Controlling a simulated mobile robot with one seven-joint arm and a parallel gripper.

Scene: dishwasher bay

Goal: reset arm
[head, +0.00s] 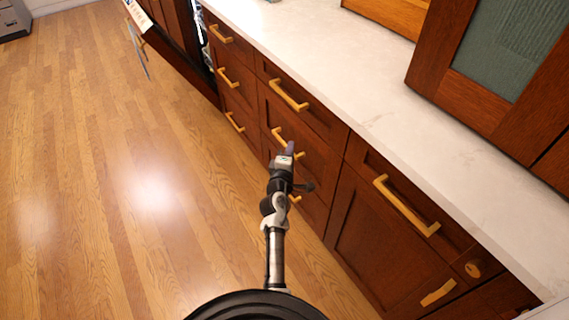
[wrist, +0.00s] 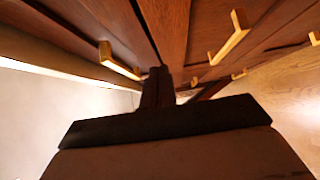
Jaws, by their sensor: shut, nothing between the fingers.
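My gripper (head: 290,148) is at the end of my outstretched arm in the head view, in front of the dark wood drawer fronts. It hides part of a drawer handle (head: 278,137) there. In the wrist view my gripper (wrist: 158,75) shows as a dark shape pointing toward the cabinet fronts. Its fingers are together and nothing is held. I cannot tell from these views whether it touches the drawer front.
A white countertop (head: 370,95) runs above the drawers. Gold handles (head: 405,205) stick out from the fronts. An opened dishwasher door (head: 170,55) is at the upper left. The wooden floor (head: 110,200) to the left is clear.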

